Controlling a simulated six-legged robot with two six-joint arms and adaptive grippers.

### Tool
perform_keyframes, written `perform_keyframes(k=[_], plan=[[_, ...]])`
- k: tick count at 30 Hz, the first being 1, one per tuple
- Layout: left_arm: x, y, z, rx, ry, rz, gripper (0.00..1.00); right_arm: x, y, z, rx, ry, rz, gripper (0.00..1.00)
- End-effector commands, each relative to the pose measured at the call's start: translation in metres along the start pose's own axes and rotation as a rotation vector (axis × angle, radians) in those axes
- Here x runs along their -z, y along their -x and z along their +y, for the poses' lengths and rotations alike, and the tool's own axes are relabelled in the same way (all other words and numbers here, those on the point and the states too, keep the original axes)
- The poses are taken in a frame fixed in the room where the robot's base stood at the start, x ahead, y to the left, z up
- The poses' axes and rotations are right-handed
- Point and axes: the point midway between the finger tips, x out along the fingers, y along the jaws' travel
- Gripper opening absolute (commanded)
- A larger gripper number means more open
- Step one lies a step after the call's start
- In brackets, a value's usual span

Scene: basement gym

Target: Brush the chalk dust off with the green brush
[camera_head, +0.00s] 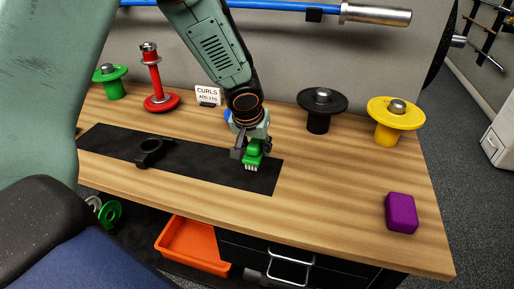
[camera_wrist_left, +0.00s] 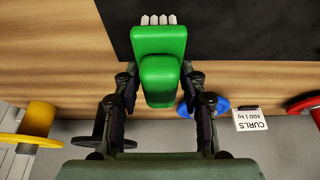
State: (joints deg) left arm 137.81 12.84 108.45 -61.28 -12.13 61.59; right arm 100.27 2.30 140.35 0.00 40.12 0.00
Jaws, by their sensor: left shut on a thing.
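The green brush (camera_head: 253,152) is held bristles-down in my left gripper (camera_head: 252,143), over the right end of the black mat (camera_head: 205,168). In the left wrist view the fingers close on the green brush (camera_wrist_left: 160,48) from both sides. Its pale bristles point toward the black mat (camera_wrist_left: 240,30). I cannot tell whether the bristles touch the mat. I cannot make out any chalk dust on the mat. My right gripper is not in view.
A black ring-shaped holder (camera_head: 151,152) stands on the mat. Green (camera_head: 112,82), red (camera_head: 160,100), black (camera_head: 319,108) and yellow (camera_head: 395,118) weight-stands and a "CURLS" card (camera_head: 208,95) line the back. A purple block (camera_head: 401,213) sits right. The wooden bench (camera_head: 335,190) is clear between.

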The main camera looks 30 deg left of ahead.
Motion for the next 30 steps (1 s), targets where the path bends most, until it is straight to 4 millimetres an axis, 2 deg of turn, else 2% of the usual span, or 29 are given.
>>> perform_keyframes(k=[3, 15, 30], plan=[[0.007, 0.013, 0.001, 0.0, -0.002, 0.002, 0.12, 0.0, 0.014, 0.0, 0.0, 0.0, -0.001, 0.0], [0.022, 0.043, 0.007, -0.002, -0.004, 0.002, 0.12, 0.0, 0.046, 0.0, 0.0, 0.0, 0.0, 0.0], [0.025, 0.046, 0.008, -0.002, -0.005, 0.002, 0.12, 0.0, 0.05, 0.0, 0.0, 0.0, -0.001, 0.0]])
